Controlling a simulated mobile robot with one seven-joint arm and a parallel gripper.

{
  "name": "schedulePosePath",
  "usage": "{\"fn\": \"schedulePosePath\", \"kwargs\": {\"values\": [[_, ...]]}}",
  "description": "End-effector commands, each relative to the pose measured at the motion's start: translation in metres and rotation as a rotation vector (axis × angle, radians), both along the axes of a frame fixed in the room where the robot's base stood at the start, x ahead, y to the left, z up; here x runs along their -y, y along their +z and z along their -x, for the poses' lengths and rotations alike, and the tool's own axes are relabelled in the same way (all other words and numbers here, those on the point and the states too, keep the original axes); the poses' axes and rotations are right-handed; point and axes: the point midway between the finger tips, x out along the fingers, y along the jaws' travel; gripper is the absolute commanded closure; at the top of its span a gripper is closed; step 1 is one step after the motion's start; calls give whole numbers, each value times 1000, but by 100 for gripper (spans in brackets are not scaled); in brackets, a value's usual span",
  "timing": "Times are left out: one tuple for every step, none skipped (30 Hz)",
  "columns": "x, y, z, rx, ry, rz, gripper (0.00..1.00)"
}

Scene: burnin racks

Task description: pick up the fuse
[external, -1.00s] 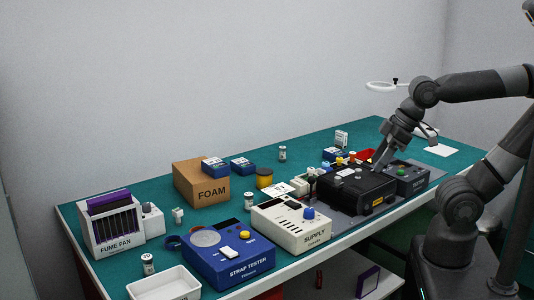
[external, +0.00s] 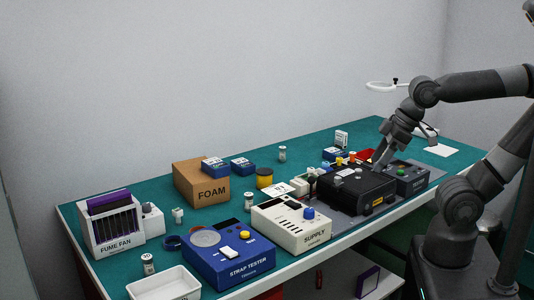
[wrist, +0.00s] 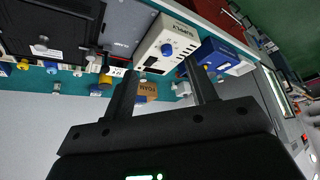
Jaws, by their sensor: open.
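I cannot tell for sure which thing is the fuse. Several small cylinders with pale labels and grey ends stand on the green bench: one near the front left (external: 148,263), one beside the supply box (external: 249,200) and one at the back (external: 282,153). My gripper (external: 381,158) is over the right part of the bench, near the black case (external: 352,192). In the wrist view my gripper (wrist: 161,66) has its two fingers wide apart, with nothing held between them.
The white supply box (external: 290,224), blue strap tester (external: 228,254), foam carton (external: 201,184) and fume fan rack (external: 110,224) crowd the bench. A white tray (external: 163,284) is at the front left. Green bench top is free along the back left.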

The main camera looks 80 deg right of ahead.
Motion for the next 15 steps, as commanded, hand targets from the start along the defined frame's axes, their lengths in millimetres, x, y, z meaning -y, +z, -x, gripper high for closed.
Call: {"fn": "schedulePosePath", "kwargs": {"values": [[1,1,-3,-1,-3,-1,48],[1,1,-5,-3,-6,-1,48],[2,2,-10,-6,-12,-3,48],[3,3,-15,-8,-18,-4,48],[4,4,-21,-11,-25,-6,48],[7,5,-30,-14,-36,-8,48],[8,6,-38,-18,-48,-11,48],[10,7,-47,-22,-59,-13,48],[13,7,-59,-26,-73,-15,48],[16,8,-68,-28,-84,-17,48],[18,7,-77,-32,-97,-19,48],[22,7,-90,-35,-112,-20,48],[25,6,-99,-38,-122,-21,48],[27,5,-109,-42,-134,-23,48],[31,3,-121,-45,-150,-25,48]]}}
